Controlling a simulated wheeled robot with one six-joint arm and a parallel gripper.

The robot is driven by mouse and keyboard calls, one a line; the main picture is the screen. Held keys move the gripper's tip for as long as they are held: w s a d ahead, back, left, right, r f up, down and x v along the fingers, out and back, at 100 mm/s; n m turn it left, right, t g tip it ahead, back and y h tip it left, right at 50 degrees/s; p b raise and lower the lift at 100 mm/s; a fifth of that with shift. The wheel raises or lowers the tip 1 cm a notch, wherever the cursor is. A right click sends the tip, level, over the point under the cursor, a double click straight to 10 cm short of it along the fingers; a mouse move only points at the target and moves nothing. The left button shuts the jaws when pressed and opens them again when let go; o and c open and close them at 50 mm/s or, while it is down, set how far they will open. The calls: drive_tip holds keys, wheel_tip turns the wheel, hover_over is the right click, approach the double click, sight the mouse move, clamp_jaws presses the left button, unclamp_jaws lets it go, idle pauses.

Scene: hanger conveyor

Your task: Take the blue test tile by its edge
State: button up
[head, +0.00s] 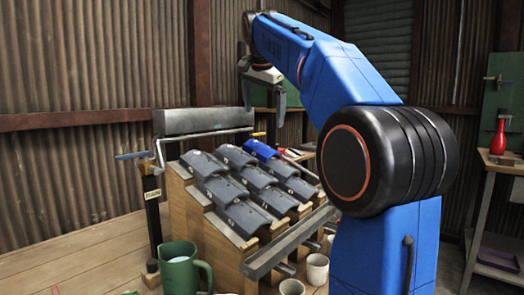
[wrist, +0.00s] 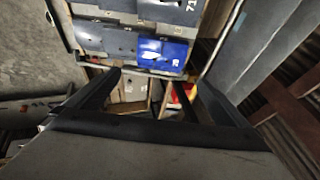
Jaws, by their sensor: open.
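The blue test tile (head: 261,149) lies in the top row of grey tiles on a sloped wooden stand, at the right end of that row. In the wrist view the blue tile (wrist: 172,53) shows just beyond my fingertips, with a white mark and glare on it. My gripper (head: 264,106) is open and empty, pointing down above the top of the stand, apart from the tile. In the wrist view my gripper (wrist: 157,78) shows both dark fingers spread apart, with nothing between them touching.
Grey tiles (head: 217,188) cover the stand in stepped rows. A grey trough (head: 200,121) runs behind its top, and a grey bar (head: 285,247) crosses its front. A green jug (head: 180,265) and pale cups (head: 316,268) stand in front. Small tools lie right of the blue tile.

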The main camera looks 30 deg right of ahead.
sight(263, 145)
drive_tip(key=x, duration=1.2)
drive_tip(key=shift+w+f, duration=0.3)
drive_tip(key=shift+f, duration=0.05)
drive_tip(key=shift+c, duration=0.6)
drive_tip(key=c, duration=0.8)
drive_tip(key=shift+r, duration=0.15)
